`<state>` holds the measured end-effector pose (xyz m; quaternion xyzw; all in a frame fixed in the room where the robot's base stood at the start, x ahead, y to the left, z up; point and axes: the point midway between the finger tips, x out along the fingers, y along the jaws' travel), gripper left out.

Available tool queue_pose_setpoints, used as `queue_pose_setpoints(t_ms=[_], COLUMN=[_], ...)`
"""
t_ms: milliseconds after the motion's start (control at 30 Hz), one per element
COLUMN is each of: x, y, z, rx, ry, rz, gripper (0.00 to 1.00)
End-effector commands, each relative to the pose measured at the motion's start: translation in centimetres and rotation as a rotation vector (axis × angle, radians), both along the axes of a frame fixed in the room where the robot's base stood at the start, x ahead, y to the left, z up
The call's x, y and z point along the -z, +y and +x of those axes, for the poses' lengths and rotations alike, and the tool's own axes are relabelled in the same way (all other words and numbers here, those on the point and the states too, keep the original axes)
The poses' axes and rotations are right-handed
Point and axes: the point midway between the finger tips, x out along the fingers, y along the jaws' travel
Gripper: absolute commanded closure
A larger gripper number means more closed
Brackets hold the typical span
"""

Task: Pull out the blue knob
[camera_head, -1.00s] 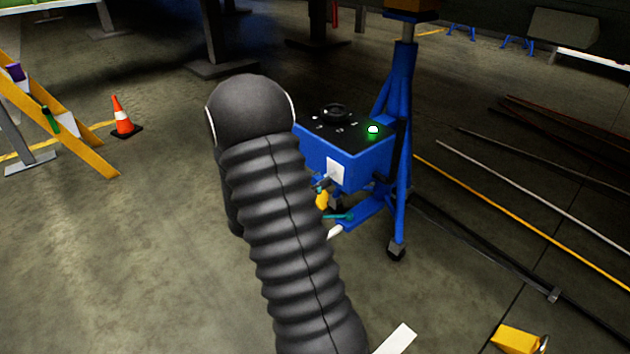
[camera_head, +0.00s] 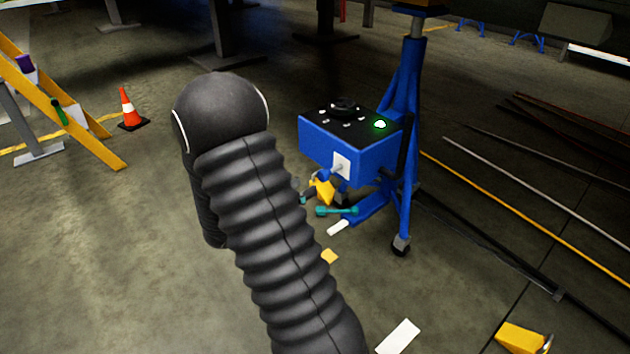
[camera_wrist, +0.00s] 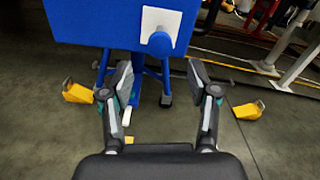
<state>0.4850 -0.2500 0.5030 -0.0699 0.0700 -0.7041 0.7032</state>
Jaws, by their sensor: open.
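The blue box (camera_head: 345,150) has a white plate (camera_head: 342,160) on its near side, with a small bluish-grey knob (camera_head: 336,171) sticking out. In the wrist view, the knob (camera_wrist: 160,44) is a round end in front of the white plate (camera_wrist: 174,22), above the middle of the picture. My gripper (camera_wrist: 160,78) is open and empty. Its two fingertips stand wide apart below the knob in that view, with the knob's column between them, not touching it. In the head view, my arm hides most of the gripper; only bits show below the plate.
The box is on a blue wheeled stand (camera_head: 408,150). A green light (camera_head: 380,124) glows on its black top. Yellow blocks (camera_wrist: 78,92) lie on the floor to either side. An orange cone (camera_head: 130,108) and a yellow ladder (camera_head: 60,110) stand left. Pipes lie right.

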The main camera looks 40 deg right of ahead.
Motion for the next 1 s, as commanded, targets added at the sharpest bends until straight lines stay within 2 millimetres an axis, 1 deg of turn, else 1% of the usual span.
queue_pose_setpoints(t_ms=[33, 100, 200, 300, 467, 1000], x=[0.0, 0.0, 0.0, 0.0, 0.0, 0.0], y=[1.1, 2.1, 3.3, 4.0, 4.5, 4.4], z=[0.1, 0.1, 0.1, 0.0, 0.0, 0.0], rx=[-0.004, -0.004, -0.003, -0.001, 0.000, -0.001], ry=[0.000, 0.000, -0.001, 0.000, 0.000, -0.014], rz=[0.000, 0.001, 0.001, 0.000, 0.000, 0.001], gripper=[0.40, 0.40, 0.40, 0.40, 0.40, 0.40])
